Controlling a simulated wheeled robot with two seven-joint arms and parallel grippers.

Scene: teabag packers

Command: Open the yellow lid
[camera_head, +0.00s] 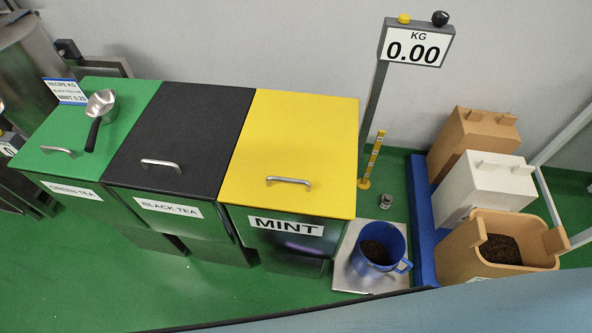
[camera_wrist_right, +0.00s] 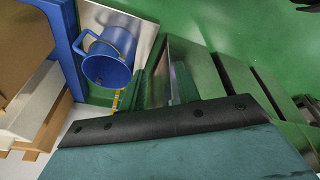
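The yellow lid (camera_head: 290,145) lies flat and closed on the bin marked MINT (camera_head: 288,228), at the right end of a row of bins in the head view. Its metal handle (camera_head: 288,182) is near the front edge of the lid. Neither gripper shows in the head view.
A black lid (camera_head: 185,130) and a green lid (camera_head: 85,140), with a metal scoop (camera_head: 101,105) on it, are to the left. A blue jug (camera_head: 372,250) stands on the scale plate at right. A blue-grey surface (camera_head: 450,305) with a dark edge crosses the bottom front.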

